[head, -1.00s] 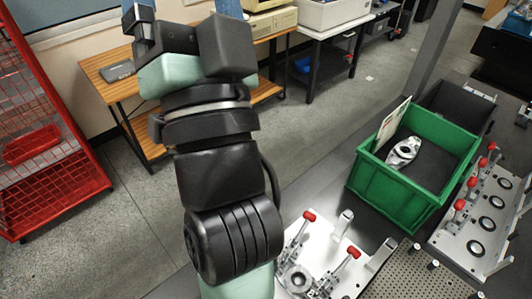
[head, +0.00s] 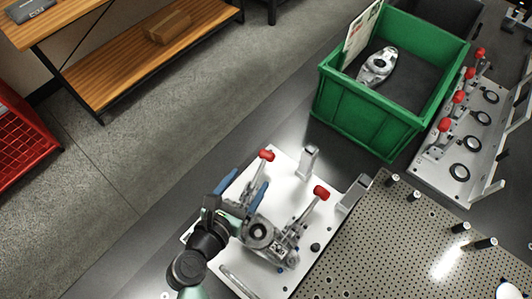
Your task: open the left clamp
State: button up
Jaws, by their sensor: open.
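The left clamp has a red-tipped handle (head: 266,155) that stands up from the white fixture plate (head: 285,165). Its lower part is partly hidden by my gripper. My gripper (head: 242,187) is open, its two blue fingers spread and pointing up the picture. The fingertips are just below and left of the red tip, with the lever seeming to lie between them. I cannot tell whether they touch it. The right clamp, with a red handle (head: 321,192), stands to the right. A grey metal part (head: 259,233) sits on the fixture between the clamps.
A green bin (head: 360,118) with a metal part (head: 378,66) in it stands behind the fixture. A perforated plate (head: 400,240) with short posts lies to the right. Another plate with several red-handled clamps (head: 465,140) is at the far right.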

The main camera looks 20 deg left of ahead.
aim_at(266, 156)
jog(key=b+x, duration=0.1)
jog(key=x, duration=1)
jog(key=shift+w+d, duration=0.15)
jog(key=shift+w, duration=0.2)
grip_shut()
